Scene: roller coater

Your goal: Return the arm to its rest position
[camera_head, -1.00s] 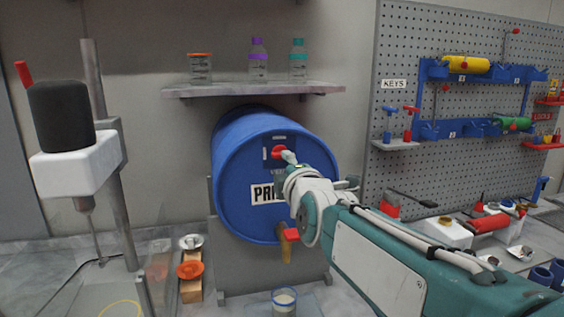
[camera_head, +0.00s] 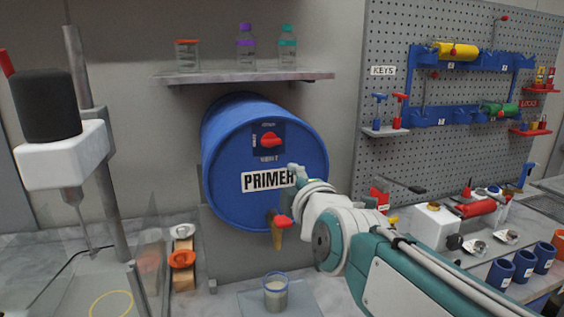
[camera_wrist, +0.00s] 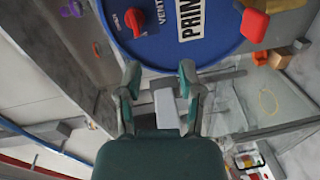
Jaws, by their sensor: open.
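My arm reaches in from the lower right in the head view, and my gripper (camera_head: 296,173) is in front of the blue drum's right part, beside the end of its PRIMER label. In the wrist view my gripper (camera_wrist: 160,82) shows two spread fingers with nothing held between them. The blue drum (camera_head: 228,150) lies on its side on a grey stand. Its red vent knob (camera_head: 268,140) is uncovered above the label; it also shows in the wrist view (camera_wrist: 135,20). I cannot tell the exact gap between gripper and drum.
A red-handled tap (camera_head: 283,221) sits at the drum's lower front, above a cup (camera_head: 275,292). A mixer (camera_head: 62,150) stands left. A shelf (camera_head: 245,77) with bottles hangs above. A pegboard (camera_head: 470,60) and blue cups (camera_head: 523,264) are right.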

